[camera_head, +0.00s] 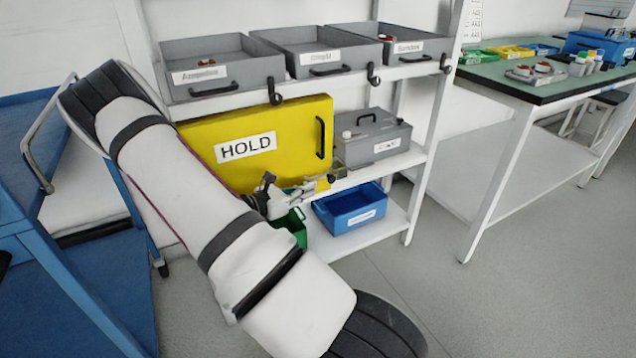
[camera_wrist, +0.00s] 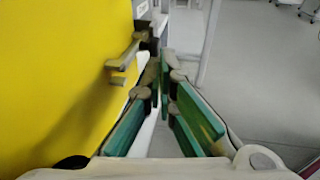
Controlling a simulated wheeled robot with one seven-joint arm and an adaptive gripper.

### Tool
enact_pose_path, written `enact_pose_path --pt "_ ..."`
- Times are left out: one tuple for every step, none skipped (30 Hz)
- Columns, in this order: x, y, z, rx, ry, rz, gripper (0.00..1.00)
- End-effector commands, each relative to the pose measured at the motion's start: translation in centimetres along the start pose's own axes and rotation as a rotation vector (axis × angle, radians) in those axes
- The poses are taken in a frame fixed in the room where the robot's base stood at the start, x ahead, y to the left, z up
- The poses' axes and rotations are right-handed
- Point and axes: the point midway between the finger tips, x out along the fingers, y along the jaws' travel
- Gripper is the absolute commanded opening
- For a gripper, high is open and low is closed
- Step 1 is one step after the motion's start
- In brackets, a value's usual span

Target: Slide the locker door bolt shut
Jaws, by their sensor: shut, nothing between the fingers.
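The yellow locker door (camera_head: 262,145), labelled HOLD, stands closed or nearly closed on the shelf unit. It fills the left of the wrist view (camera_wrist: 55,75). The brass-coloured bolt (camera_wrist: 124,58) sits on the door near its right edge, with a short knob sticking out. A darker bracket (camera_wrist: 147,36) is just beyond it at the door's edge; I cannot tell whether the bolt enters it. My gripper (camera_wrist: 161,72) is shut and empty, its green-padded fingers just right of the bolt, apparently apart from it. In the head view my gripper (camera_head: 318,186) is at the door's lower right and hides the bolt area.
Grey trays (camera_head: 222,72) line the shelf above the door. A grey case (camera_head: 372,137) stands right of it. A blue bin (camera_head: 350,207) and a green bin (camera_head: 292,226) are below. A blue cart (camera_head: 75,270) is at left.

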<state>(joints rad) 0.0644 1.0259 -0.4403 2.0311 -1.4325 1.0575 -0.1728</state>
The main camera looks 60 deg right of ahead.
Motion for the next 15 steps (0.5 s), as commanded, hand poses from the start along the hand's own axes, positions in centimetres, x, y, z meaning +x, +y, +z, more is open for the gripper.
enact_pose_path --pt "-1.3 0.1 0.3 -0.001 0.000 0.004 0.00" --pt "-1.9 0.1 0.3 0.000 0.000 0.003 0.00" --pt "-2.8 0.1 0.3 -0.001 -0.001 0.003 0.00" --pt "-3.4 0.0 0.2 -0.001 0.000 0.003 0.00" --pt "-4.0 0.0 0.2 -0.001 0.000 0.003 0.00" --pt "-4.7 0.1 0.2 0.000 0.000 0.002 0.00" --pt "-5.2 0.0 0.2 0.000 -0.001 0.002 0.00" --pt "-5.7 0.0 0.2 -0.001 -0.001 0.002 0.00" --pt "-6.2 0.0 0.2 0.000 -0.001 0.001 0.00" --pt "-6.6 0.0 0.1 0.000 0.000 0.001 0.00" --pt "-6.9 0.1 0.1 0.000 0.000 0.002 0.00" --pt "-7.2 0.0 0.1 0.000 0.000 0.001 0.00" --pt "-7.5 0.0 0.1 0.001 -0.001 0.000 0.00" --pt "-7.6 0.0 0.1 0.001 -0.001 -0.001 0.00" --pt "-7.8 0.0 0.1 0.001 -0.001 -0.001 0.00"
